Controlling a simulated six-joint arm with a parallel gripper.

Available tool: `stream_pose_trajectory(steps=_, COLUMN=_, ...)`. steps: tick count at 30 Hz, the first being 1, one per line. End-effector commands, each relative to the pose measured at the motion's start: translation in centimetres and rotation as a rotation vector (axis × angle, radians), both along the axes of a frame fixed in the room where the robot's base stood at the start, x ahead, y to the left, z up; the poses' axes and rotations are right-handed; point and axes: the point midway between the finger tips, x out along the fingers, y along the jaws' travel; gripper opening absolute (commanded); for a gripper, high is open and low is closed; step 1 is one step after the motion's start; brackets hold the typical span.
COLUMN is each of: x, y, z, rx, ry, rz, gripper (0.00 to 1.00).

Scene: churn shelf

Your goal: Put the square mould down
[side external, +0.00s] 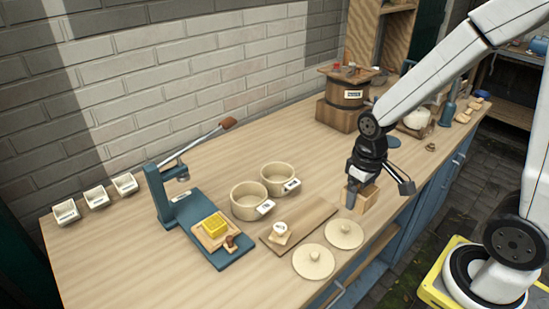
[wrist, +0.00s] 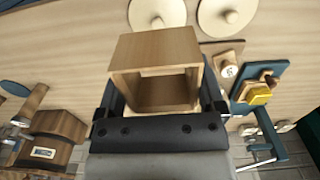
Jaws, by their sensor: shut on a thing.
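The square mould (side external: 368,197) is a light wooden box with an open middle. My gripper (side external: 361,186) is shut on it near the counter's front edge, right of the round lids. In the wrist view the mould (wrist: 155,48) fills the middle, with its open side facing the camera and a gripper finger at either side (wrist: 162,108). The fingers partly hide it in the side view. I cannot tell whether its underside touches the counter (side external: 290,158).
Two round lids (side external: 344,233) (side external: 313,262) and a wooden board (side external: 312,216) with a small labelled piece lie left of the mould. Two cream pots (side external: 249,201) (side external: 278,179) and a blue lever press (side external: 206,222) stand further left. A wooden churn (side external: 343,102) stands behind. Counter between pots and churn is clear.

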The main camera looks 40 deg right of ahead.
Motion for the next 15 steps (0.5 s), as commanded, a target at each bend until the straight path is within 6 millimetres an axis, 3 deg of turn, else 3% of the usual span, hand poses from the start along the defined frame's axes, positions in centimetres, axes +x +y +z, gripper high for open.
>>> stream_pose_trajectory(steps=15, x=5.9, y=-0.4, z=-2.7, rx=0.000, ry=0.002, rz=0.000, gripper=0.50)
